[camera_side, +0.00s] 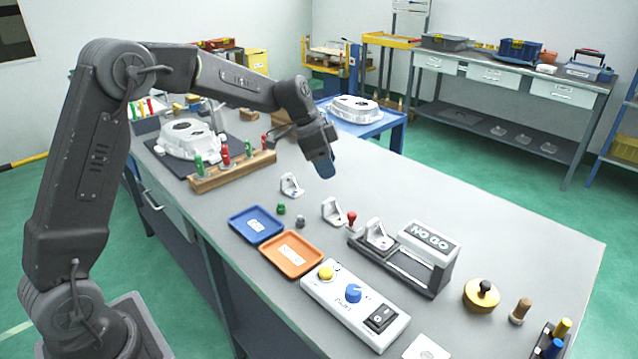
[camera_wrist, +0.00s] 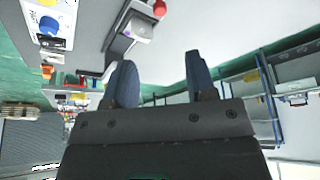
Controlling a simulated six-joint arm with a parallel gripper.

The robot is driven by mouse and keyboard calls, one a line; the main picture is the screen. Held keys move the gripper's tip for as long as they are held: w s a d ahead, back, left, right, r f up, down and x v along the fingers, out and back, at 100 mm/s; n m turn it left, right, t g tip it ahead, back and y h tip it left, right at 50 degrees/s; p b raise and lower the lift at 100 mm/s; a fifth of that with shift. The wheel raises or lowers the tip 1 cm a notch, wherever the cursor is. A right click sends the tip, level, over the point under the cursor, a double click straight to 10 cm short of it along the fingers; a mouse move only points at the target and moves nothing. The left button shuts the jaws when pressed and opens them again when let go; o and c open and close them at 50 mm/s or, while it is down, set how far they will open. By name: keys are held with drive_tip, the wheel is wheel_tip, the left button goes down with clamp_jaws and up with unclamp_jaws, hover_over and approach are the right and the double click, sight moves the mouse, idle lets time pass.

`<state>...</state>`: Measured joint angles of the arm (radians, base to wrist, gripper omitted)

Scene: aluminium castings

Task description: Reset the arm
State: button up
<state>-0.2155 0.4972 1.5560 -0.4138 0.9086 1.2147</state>
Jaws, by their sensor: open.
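My gripper (camera_side: 322,168) hangs in the air over the workbench (camera_side: 500,235) in the side view, its blue-grey fingers pointing down. In the wrist view the two fingers of my gripper (camera_wrist: 160,68) stand apart with nothing between them. A small pale metal bracket (camera_side: 290,185) stands on the bench below and left of the gripper. A second bracket (camera_side: 332,211) stands nearer the camera. A third bracket (camera_side: 379,236) sits in a dark fixture beside a block marked NO GO (camera_side: 430,241).
A blue tray (camera_side: 256,225), an orange tray (camera_side: 291,254), a white control box (camera_side: 352,303) and a brass knobbed weight (camera_side: 481,294) are on the bench. A wooden rack (camera_side: 232,172) of red and green handled tools stands before a large casting (camera_side: 188,139). The bench's right part has free room.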

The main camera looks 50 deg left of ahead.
drive_tip(key=s+d+r+n+t+y, duration=0.1)
drive_tip(key=s+d+r+n, duration=0.15)
drive_tip(key=s+r, duration=0.45)
drive_tip(key=s+d+r+n+y, duration=0.1)
drive_tip(key=s+d+r+n, duration=0.15)
drive_tip(key=s, duration=0.75)
drive_tip(key=s+f+n, duration=0.1)
drive_tip(key=s+n, duration=0.1)
drive_tip(key=s, duration=0.5)
drive_tip(key=s+d+f+n+t+y, duration=0.1)
drive_tip(key=s, duration=0.7)
drive_tip(key=shift+s+d+f+n, duration=0.15)
drive_tip(key=shift+s+f+n, duration=0.1)
drive_tip(key=shift+n, duration=0.15)
